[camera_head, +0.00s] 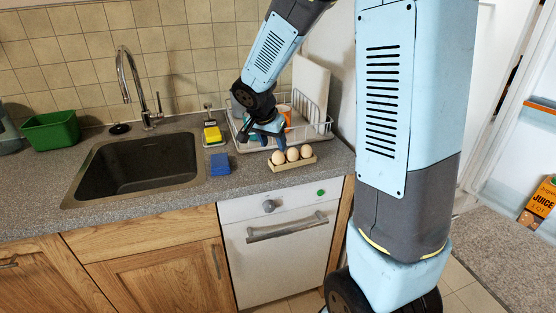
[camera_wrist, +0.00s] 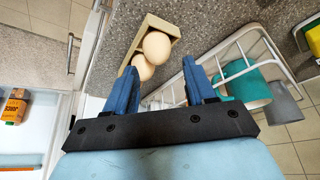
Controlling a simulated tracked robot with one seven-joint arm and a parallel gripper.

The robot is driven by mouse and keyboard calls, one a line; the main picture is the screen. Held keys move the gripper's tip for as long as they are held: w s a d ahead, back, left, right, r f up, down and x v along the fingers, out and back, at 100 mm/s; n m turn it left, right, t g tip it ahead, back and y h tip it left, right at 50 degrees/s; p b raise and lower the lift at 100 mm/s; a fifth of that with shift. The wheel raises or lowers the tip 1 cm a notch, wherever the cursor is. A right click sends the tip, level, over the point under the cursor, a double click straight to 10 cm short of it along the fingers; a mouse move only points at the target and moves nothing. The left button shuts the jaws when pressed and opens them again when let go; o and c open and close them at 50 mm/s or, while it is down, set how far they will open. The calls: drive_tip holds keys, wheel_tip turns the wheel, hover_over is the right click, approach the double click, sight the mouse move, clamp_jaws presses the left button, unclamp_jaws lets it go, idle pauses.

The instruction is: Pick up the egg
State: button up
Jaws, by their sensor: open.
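Three pale eggs sit in a row in a small light-wood holder (camera_head: 296,165) on the counter, above the white dishwasher front. In the head view they are the left egg (camera_head: 278,158), middle egg (camera_head: 292,155) and right egg (camera_head: 306,152). My gripper (camera_head: 268,142) is just behind the holder, at its left end. In the wrist view my gripper (camera_wrist: 161,66) is open and empty, with blue fingers spread apart. One egg (camera_wrist: 157,47) lies beyond the fingertips, and another (camera_wrist: 142,69) is near the left fingertip, partly hidden. The third egg is not visible there.
A wire dish rack (camera_head: 323,128) stands close behind the holder, with a teal cup (camera_wrist: 247,86) and a grey cup (camera_wrist: 284,104) in it. A blue sponge (camera_head: 220,165) and the sink (camera_head: 135,165) lie to the left. The counter's front edge is close to the holder.

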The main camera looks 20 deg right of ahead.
sight(277, 152)
drive_tip(key=shift+x, duration=2.8)
drive_tip(key=shift+d, duration=0.15)
drive_tip(key=shift+c, duration=0.5)
drive_tip(key=c, duration=0.4)
drive_tip(key=shift+r, duration=0.1)
drive_tip(key=shift+r, duration=0.3)
wheel_tip(277, 152, up, 3)
drive_tip(key=shift+f, duration=0.25)
drive_tip(key=s+r, duration=0.3)
drive_tip(key=s, duration=0.1)
drive_tip(key=s+r, duration=0.3)
drive_tip(key=s, duration=0.2)
drive_tip(key=s+r, duration=0.3)
drive_tip(key=s, duration=0.2)
drive_tip(key=shift+r, duration=0.4)
